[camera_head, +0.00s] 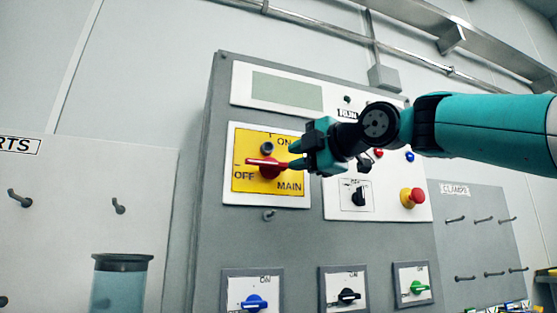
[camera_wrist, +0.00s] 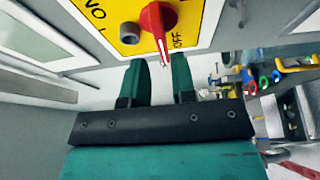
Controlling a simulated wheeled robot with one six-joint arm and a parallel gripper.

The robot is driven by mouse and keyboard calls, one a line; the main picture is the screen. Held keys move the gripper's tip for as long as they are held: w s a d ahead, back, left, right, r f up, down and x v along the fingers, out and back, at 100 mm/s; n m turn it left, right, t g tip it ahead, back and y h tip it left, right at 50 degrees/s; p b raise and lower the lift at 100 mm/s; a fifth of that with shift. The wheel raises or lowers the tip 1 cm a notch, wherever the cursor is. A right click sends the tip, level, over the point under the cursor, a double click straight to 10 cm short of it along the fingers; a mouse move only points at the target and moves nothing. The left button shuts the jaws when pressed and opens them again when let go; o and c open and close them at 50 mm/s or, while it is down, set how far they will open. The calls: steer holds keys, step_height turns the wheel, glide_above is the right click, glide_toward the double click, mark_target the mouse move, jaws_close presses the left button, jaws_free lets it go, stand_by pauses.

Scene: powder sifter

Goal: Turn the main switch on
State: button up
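The main switch (camera_head: 268,168) is a red rotary handle on a yellow plate (camera_head: 243,184) marked ON, OFF and MAIN. Its handle lies level and points left, towards OFF. My gripper (camera_head: 294,156) is at the right side of the switch, overlapping the plate's right edge. In the wrist view the red switch (camera_wrist: 158,18) is at the top, its handle tip pointing down by the word OFF. My gripper (camera_wrist: 160,68) is open there, and the handle tip appears in the gap between its fingertips. I cannot tell whether they touch.
A red emergency button (camera_head: 417,196) and a small black switch (camera_head: 360,196) are right of the plate. Blue (camera_head: 255,302), black (camera_head: 348,295) and green (camera_head: 417,287) knobs line the lower panel. A small key-like part (camera_head: 268,215) sticks out below the plate.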

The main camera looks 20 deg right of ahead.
mark_target(278, 164)
steer(key=p+x, duration=0.1)
steer(key=x, duration=0.5)
steer(key=shift+w, duration=0.15)
jaws_close()
